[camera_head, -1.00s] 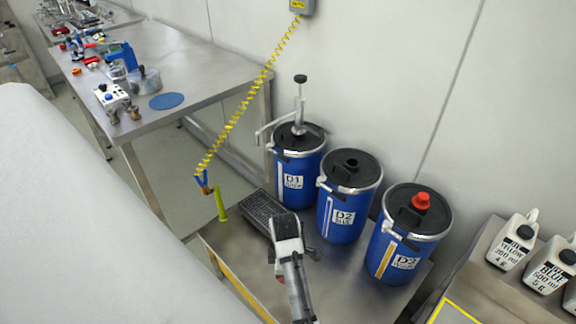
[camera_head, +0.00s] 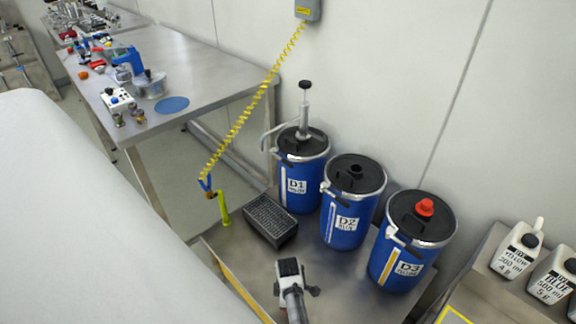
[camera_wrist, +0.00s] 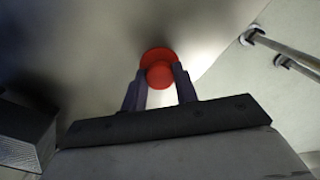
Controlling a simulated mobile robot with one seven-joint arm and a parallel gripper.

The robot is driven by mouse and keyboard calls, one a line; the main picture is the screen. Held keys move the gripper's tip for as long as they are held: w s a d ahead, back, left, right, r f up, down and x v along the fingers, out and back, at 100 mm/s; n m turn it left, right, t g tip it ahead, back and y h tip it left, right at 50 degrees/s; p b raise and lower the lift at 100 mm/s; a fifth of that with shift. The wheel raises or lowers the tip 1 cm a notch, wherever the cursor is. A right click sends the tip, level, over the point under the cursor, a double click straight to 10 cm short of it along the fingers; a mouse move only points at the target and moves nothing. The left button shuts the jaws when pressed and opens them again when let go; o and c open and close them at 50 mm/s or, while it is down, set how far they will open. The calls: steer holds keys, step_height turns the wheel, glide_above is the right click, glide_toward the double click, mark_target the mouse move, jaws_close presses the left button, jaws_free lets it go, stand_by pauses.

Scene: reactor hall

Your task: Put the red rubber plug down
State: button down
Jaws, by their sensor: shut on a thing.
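The red rubber plug (camera_wrist: 158,64) is between the two dark fingers of my gripper (camera_wrist: 158,84) in the wrist view. My gripper is shut on it, with a blurred grey metal surface beyond. Another red plug (camera_head: 425,207) sits in the lid of blue drum D3 (camera_head: 400,262). Drum D2 (camera_head: 345,232) has an open dark hole in its lid.
A black gridded tray (camera_head: 270,216) lies left of drum D2. Drum D1 (camera_head: 302,200) carries a hand pump (camera_head: 305,122). A yellow coiled hose (camera_head: 240,125) hangs at the left. White bottles (camera_head: 517,248) stand at the right.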

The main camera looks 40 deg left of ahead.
steer(key=c, duration=0.7)
jaws_free()
steer(key=shift+f, duration=0.15)
